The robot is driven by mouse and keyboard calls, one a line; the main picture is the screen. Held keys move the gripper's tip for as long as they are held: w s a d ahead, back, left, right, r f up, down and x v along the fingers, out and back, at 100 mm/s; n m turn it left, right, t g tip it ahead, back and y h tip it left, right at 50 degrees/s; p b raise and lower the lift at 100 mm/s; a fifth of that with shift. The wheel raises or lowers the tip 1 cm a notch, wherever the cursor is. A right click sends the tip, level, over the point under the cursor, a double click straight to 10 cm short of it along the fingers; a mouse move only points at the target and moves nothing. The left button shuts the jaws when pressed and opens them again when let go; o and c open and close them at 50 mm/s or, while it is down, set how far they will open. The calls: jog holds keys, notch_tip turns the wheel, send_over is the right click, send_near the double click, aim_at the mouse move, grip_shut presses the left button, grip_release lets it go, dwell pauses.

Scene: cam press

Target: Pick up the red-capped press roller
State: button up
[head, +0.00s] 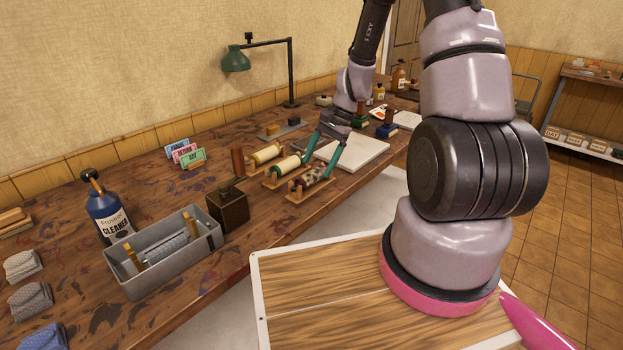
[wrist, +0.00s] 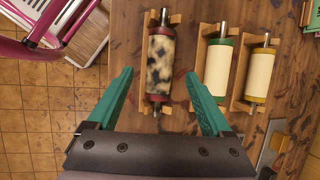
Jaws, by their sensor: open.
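The red-capped press roller (wrist: 160,62) has a black-blotched cream surface and lies in a wooden cradle. In the head view it is the nearest of the rollers (head: 313,177), close to the bench's front edge. My gripper (wrist: 159,78) is open, with one teal finger on each side of this roller in the wrist view. In the head view my gripper (head: 315,167) is right at the roller; whether the fingertips are above it or beside it is hard to tell. Nothing is held.
A green-capped roller (wrist: 218,72) and a yellow-capped roller (wrist: 259,75) sit in cradles just right of it in the wrist view. A white slab (head: 361,156) lies behind my fingers. A dark tin (head: 228,210) and a grey tray (head: 212,236) stand to the left.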

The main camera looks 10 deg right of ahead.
aim_at(314, 172)
jog(key=shift+x, duration=2)
grip_shut()
jog(key=shift+r, duration=0.1)
